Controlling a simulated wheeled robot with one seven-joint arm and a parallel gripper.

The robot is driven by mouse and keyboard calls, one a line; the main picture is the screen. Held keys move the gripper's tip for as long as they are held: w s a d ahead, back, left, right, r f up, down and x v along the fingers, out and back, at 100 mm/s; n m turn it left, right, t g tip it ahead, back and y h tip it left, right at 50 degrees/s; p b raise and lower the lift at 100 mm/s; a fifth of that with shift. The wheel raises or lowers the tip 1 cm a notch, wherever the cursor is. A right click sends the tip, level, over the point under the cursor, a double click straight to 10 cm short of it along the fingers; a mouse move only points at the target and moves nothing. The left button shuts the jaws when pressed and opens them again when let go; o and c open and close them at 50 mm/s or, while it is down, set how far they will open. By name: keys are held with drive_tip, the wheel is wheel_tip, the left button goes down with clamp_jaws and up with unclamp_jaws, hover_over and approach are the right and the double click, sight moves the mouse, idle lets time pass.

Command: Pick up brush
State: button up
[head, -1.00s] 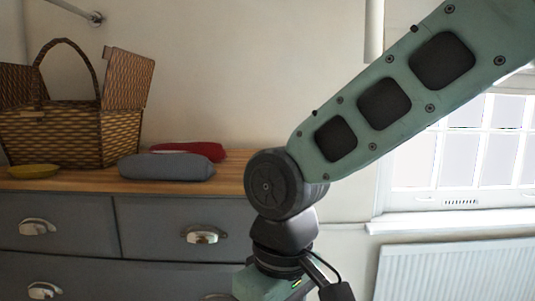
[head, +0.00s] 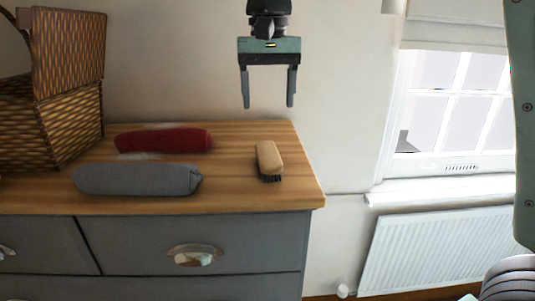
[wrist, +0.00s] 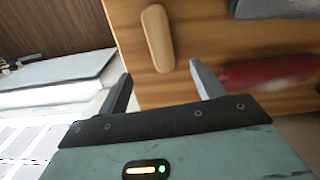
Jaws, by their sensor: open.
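The brush (head: 268,159) has a pale wooden back and dark bristles facing down. It lies on the right part of the wooden dresser top (head: 232,188), near the right end. It also shows in the wrist view (wrist: 157,38), beyond my fingertips and roughly between their lines. My gripper (head: 268,104) is open and empty, pointing down above the brush with a clear gap. In the wrist view both fingers of my gripper (wrist: 160,72) are spread apart, touching nothing.
A red rolled cloth (head: 165,140) and a grey rolled cloth (head: 138,180) lie left of the brush. A wicker basket (head: 65,95) stands at the far left. The wall is close behind the dresser. A window (head: 455,95) and radiator (head: 440,250) are at the right.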

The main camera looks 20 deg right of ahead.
sight(269, 153)
wheel_tip(269, 153, down, 8)
drive_tip(key=shift+r+p, duration=0.1)
drive_tip(key=shift+p, duration=0.7)
drive_tip(key=f, duration=0.1)
drive_tip(key=f+p, duration=0.2)
drive_tip(key=f, duration=0.1)
drive_tip(key=shift+s+a, duration=0.1)
drive_tip(key=shift+s, duration=0.2)
drive_tip(key=shift+f, duration=0.75)
drive_tip(key=c, duration=1.1)
